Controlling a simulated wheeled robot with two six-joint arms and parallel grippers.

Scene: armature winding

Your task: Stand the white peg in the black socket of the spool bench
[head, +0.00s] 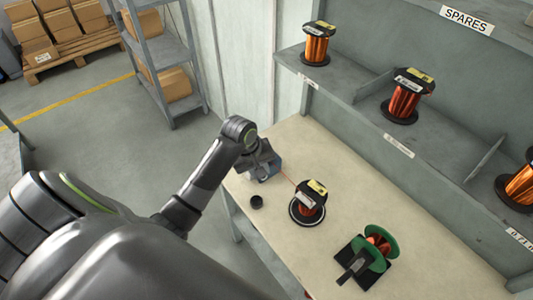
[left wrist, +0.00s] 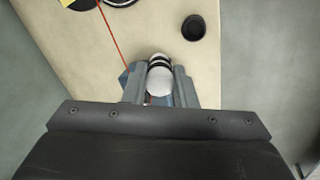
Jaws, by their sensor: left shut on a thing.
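The white peg (left wrist: 160,82), with dark bands near its far end, is between the fingers of my left gripper (left wrist: 160,72) in the left wrist view. The gripper is shut on it. In the head view my left gripper (head: 262,164) is over the far left end of the bench (head: 325,165), and I cannot make out the peg there. The black socket (head: 256,201) is a small round cup near the bench's left edge. It also shows in the left wrist view (left wrist: 194,28), ahead and right of the peg, apart from it. My right gripper is not in view.
A copper spool (head: 312,203) stands on a round base, with a thin red wire (left wrist: 113,38) running toward my left gripper. A blue thing (left wrist: 124,80) is partly hidden by the gripper. A green-flanged spool (head: 378,242) is nearer. A shelf (head: 340,83) with spools runs behind.

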